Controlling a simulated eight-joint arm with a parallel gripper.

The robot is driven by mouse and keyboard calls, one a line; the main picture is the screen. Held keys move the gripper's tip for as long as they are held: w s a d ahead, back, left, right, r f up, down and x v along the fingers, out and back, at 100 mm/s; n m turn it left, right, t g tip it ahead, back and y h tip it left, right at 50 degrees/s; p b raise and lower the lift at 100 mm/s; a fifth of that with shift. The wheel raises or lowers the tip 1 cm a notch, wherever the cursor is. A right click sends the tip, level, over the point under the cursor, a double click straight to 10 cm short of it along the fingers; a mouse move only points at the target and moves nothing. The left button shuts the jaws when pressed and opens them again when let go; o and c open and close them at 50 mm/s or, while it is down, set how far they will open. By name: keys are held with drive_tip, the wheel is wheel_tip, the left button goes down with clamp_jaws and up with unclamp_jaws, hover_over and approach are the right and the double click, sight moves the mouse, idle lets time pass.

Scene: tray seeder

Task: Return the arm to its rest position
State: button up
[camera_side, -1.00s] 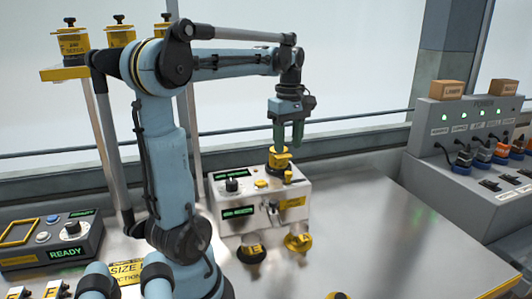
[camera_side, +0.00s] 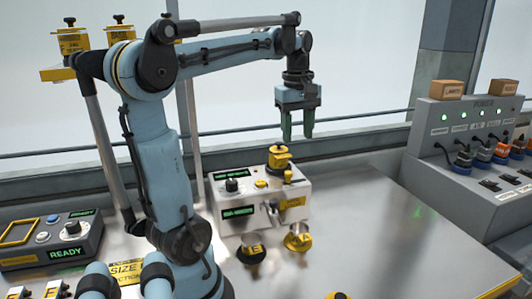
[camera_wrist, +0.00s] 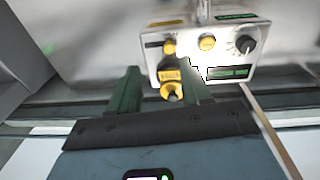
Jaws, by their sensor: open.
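My gripper (camera_side: 297,128) has green fingers that stand apart with nothing between them. It hangs pointing down in the air, above and a little right of the yellow fitting (camera_side: 279,158) on top of the white control box (camera_side: 232,222). A clear gap separates the fingertips from the fitting in the side view. In the wrist view the gripper's fingers (camera_wrist: 158,88) show with the white box (camera_wrist: 225,45) beyond them. A yellow labelled knob (camera_wrist: 171,80) appears between the fingers but lies farther away.
A grey power panel (camera_side: 425,170) with plugs and switches stands at the right, with two small boxes on top. A console reading READY (camera_side: 50,240) is at the left. Yellow-capped posts (camera_side: 70,40) rise at the back left. The steel table (camera_side: 400,235) is clear at the right.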

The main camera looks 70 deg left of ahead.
drive_tip(key=d+f+m+t, duration=0.3)
drive_tip(key=d+f+m, duration=0.2)
drive_tip(key=d+m, duration=0.4)
drive_tip(key=d+f+m+t, duration=0.3)
drive_tip(key=d+f+m, duration=0.3)
drive_tip(key=d+m, duration=0.3)
drive_tip(key=shift+w+d+m+t, duration=0.15)
drive_tip(key=shift+d+m+t, duration=0.15)
drive_tip(key=shift+d, duration=0.7)
